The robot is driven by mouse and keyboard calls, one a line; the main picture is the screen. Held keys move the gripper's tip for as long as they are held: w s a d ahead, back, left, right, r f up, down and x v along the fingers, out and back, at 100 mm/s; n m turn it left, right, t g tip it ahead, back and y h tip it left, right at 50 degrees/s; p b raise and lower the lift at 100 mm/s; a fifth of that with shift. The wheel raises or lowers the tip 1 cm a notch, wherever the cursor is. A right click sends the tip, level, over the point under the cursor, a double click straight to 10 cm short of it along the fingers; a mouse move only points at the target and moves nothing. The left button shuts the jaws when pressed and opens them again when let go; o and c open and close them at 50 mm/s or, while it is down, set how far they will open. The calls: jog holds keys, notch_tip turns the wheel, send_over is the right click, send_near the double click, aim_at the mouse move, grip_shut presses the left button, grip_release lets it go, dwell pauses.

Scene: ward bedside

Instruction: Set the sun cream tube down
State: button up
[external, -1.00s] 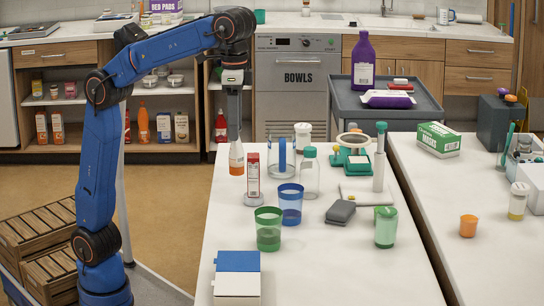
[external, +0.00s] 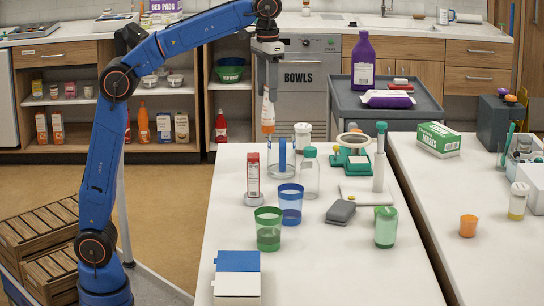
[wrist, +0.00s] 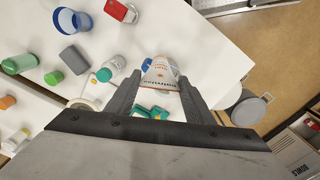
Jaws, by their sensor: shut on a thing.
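The sun cream tube (external: 268,114) is white and orange and hangs upright, orange end down, from my gripper (external: 267,88). My gripper is shut on its upper part.
The white table (external: 225,215) holds a red-and-white box (external: 253,172), a teal-capped bottle (external: 310,175), a white-capped jar (external: 302,137), blue (external: 290,205) and green (external: 268,230) cups. A green-and-white device (external: 353,155) stands right. The table's far left corner is bare.

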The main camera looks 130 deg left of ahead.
jog(key=s+a+f+n, duration=0.2)
jog(key=s+a+f, duration=0.1)
jog(key=s+a, duration=0.4)
jog(key=s+a+f+n, duration=0.2)
jog(key=s+a+f, duration=0.1)
jog(key=s+a, duration=0.4)
notch_tip(320, 180, down, 10)
jog(key=shift+d, duration=0.15)
jog(key=shift+w+f, duration=0.1)
jog(key=o, duration=1.3)
jog(key=shift+o, duration=0.2)
notch_tip(320, 180, up, 12)
